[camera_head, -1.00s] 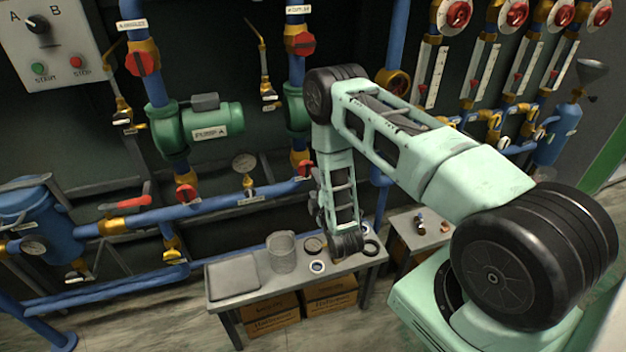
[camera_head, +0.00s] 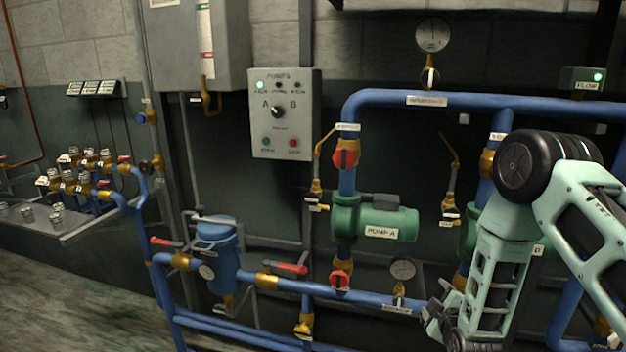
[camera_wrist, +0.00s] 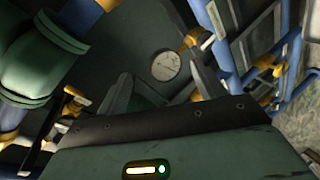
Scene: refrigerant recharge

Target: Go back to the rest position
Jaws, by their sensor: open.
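My arm (camera_head: 500,270) shows at the right of the head view, its mint-green forearm hanging down in front of the blue pipes. My gripper (camera_head: 432,312) is at its lower end, dark and partly hidden by the wrist, near the low blue pipe and its gauge. In the wrist view my gripper (camera_wrist: 160,85) has its two dark fingers spread apart with nothing between them. Beyond them is a round white gauge (camera_wrist: 165,66). I cannot tell the exact gap between the fingers and the pipework.
Pump A (camera_head: 383,222) is green, left of my arm. The pump control box (camera_head: 284,115) hangs on the wall. A blue filter vessel (camera_head: 217,255) and red-handled valves stand at lower middle. A manifold rack (camera_head: 85,180) is far left. Bare floor (camera_head: 60,300) shows at lower left.

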